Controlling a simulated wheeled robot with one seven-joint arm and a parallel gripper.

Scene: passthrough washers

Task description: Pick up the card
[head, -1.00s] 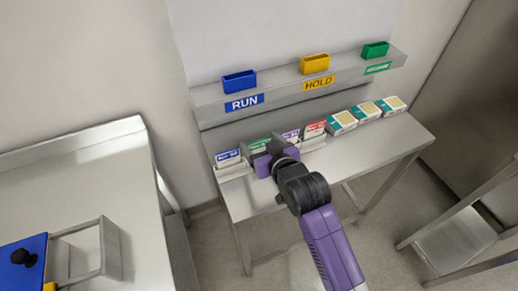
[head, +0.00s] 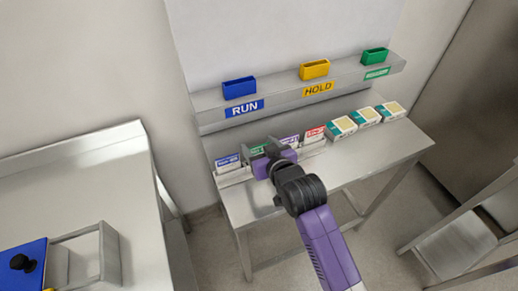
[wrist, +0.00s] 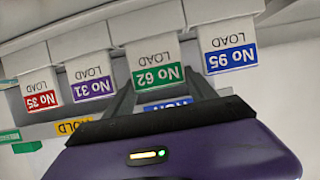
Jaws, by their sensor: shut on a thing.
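Several cards stand in a row at the back of the steel table. In the wrist view, which shows them upside down, they are a blue No 95 card (wrist: 228,48), a green No 62 card (wrist: 155,62), a purple No 31 card (wrist: 90,75) and a red No 35 card (wrist: 40,90). My gripper (head: 266,158) is at the green card, and its fingers (wrist: 162,88) are shut on that card. The green card (head: 257,149) is partly hidden by my gripper in the head view. It stands in line with its neighbours.
A shelf above the table (head: 290,93) holds a blue bin (head: 239,88), a yellow bin (head: 314,69) and a green bin (head: 375,56), with RUN and HOLD labels below. Several teal-and-white boxes (head: 367,116) sit right of the cards. The table front (head: 350,160) is clear.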

